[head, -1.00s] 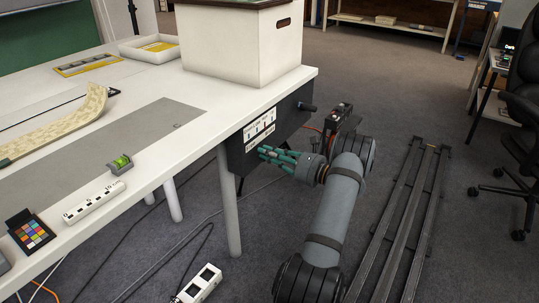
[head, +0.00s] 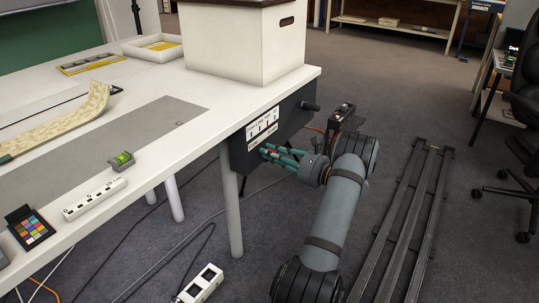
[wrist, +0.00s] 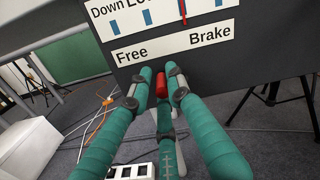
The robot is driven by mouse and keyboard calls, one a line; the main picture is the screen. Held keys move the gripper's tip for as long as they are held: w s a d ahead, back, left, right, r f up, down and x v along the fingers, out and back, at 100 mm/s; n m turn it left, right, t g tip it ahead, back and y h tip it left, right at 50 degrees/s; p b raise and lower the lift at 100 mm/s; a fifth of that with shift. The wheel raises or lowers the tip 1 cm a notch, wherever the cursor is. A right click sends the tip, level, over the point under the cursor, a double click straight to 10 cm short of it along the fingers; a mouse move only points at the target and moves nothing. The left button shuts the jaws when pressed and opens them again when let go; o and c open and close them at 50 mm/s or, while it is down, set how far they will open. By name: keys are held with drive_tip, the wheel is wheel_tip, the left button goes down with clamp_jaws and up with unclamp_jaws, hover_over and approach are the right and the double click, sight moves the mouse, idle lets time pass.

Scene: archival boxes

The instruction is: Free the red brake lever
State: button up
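The red brake lever (wrist: 162,84) shows in the wrist view as a short red knob below the strip marked Free and Brake (wrist: 175,42), near the middle of the strip. My gripper (wrist: 161,74) has teal fingers, two above and one below, that reach forward around the knob. The fingers look open, with the knob between the upper fingertips; whether they touch it I cannot tell. In the head view my gripper (head: 269,153) is at the dark control box (head: 247,157) under the table edge. The fingers partly hide the lever there.
The white table (head: 225,112) overhangs the control box, with a large white box (head: 240,45) on it. A table leg (head: 231,215) stands left of my gripper. A power strip (head: 200,285) and cables lie on the floor. Rails (head: 405,220) run at the right.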

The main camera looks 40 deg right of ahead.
drive_tip(key=o, duration=0.3)
drive_tip(key=shift+a, duration=0.1)
drive_tip(key=shift+f, duration=0.1)
drive_tip(key=v, duration=1.2)
drive_tip(key=x, duration=1.2)
drive_tip(key=shift+a, duration=0.1)
